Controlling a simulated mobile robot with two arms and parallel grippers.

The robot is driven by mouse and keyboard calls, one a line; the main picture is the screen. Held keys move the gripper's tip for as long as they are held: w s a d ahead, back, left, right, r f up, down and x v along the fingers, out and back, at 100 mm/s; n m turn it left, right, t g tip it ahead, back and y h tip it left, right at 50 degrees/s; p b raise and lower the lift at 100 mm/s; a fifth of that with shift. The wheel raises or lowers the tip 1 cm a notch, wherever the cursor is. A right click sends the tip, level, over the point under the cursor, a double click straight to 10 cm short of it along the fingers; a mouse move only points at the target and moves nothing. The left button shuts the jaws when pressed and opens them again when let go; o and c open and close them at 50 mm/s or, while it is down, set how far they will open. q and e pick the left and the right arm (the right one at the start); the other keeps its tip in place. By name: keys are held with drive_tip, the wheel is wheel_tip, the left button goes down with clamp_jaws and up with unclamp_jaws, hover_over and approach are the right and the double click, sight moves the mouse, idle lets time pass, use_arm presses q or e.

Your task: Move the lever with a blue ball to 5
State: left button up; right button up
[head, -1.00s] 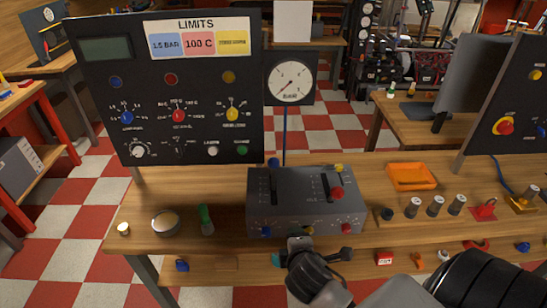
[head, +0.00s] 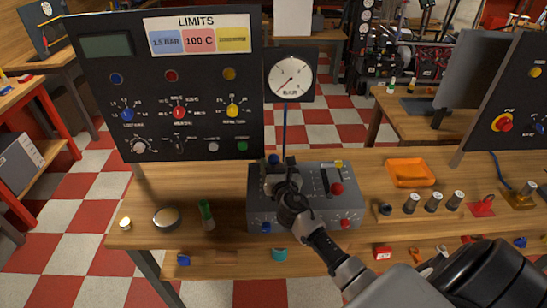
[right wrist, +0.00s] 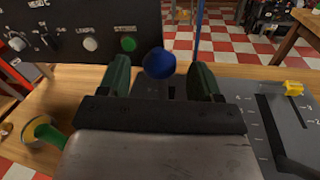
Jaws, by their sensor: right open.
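The lever's blue ball (head: 274,159) is at the far end of the left slot on the grey control box (head: 318,212). My right gripper (head: 281,172) is over the left part of the box, just on the near side of the ball, and covers most of that slot. In the right wrist view the blue ball (right wrist: 159,63) shows between the two open green fingers (right wrist: 160,74), apart from both as far as I can see. The left slot's scale is hidden. My left gripper is not in view.
The dark LIMITS panel (head: 170,95) and round gauge (head: 291,78) rise behind the box.

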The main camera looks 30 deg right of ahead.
drive_tip(key=shift+x, duration=1.6)
clamp_jaws()
